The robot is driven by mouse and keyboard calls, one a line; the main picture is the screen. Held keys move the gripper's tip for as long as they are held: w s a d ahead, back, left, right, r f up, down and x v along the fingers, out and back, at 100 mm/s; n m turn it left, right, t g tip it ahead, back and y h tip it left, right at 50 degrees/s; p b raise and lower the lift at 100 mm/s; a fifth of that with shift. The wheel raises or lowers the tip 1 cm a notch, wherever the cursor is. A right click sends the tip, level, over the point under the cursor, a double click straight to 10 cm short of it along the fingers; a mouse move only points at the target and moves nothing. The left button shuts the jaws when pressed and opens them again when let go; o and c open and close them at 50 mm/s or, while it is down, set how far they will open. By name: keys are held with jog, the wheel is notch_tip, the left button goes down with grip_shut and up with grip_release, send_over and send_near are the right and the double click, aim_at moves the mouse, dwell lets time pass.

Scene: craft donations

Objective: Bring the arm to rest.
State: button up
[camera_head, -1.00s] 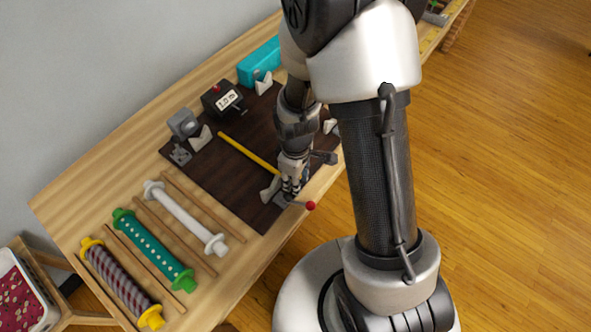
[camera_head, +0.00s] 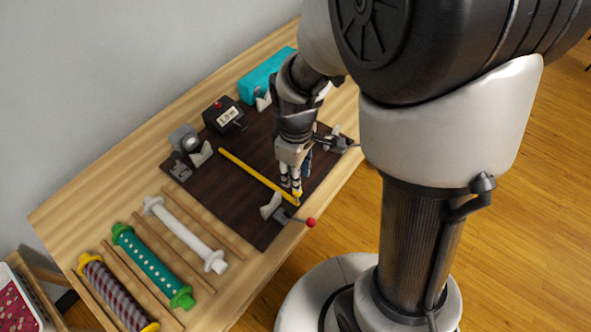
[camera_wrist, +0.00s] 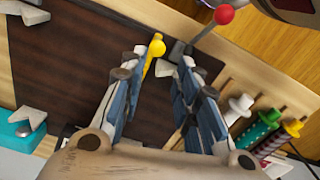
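My gripper (camera_head: 291,190) is over the near end of the dark board, its fingers pointing down. In the wrist view its two fingers (camera_wrist: 165,60) stand apart with nothing held between them. The yellow strip (camera_head: 255,175) runs across the dark board (camera_head: 215,180). Its near end (camera_wrist: 155,48) shows between the fingertips in the wrist view, and I cannot tell the exact height gap. A grey clamp with a red-knobbed lever (camera_head: 311,222) is at the board's near edge, close to the gripper; the red knob (camera_wrist: 224,14) also shows in the wrist view.
Several spools, such as the white one (camera_head: 187,235), lie between wooden rails at the left. A black box with a label (camera_head: 222,112), a grey device (camera_head: 184,138) and a teal box (camera_head: 265,75) stand along the back. A bin (camera_head: 18,295) is lower left.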

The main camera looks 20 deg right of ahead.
jog(key=s+d+r+m+t, duration=0.2)
jog(key=s+r+m+t, duration=0.2)
jog(key=s+r+m, duration=0.5)
jog(key=s+r, duration=0.4)
jog(key=r, duration=0.5)
jog(key=shift+s+r+t, duration=0.2)
jog(key=shift+s+t, duration=0.1)
jog(key=shift+s, duration=0.05)
jog(key=shift+d, duration=0.1)
dwell(1.9)
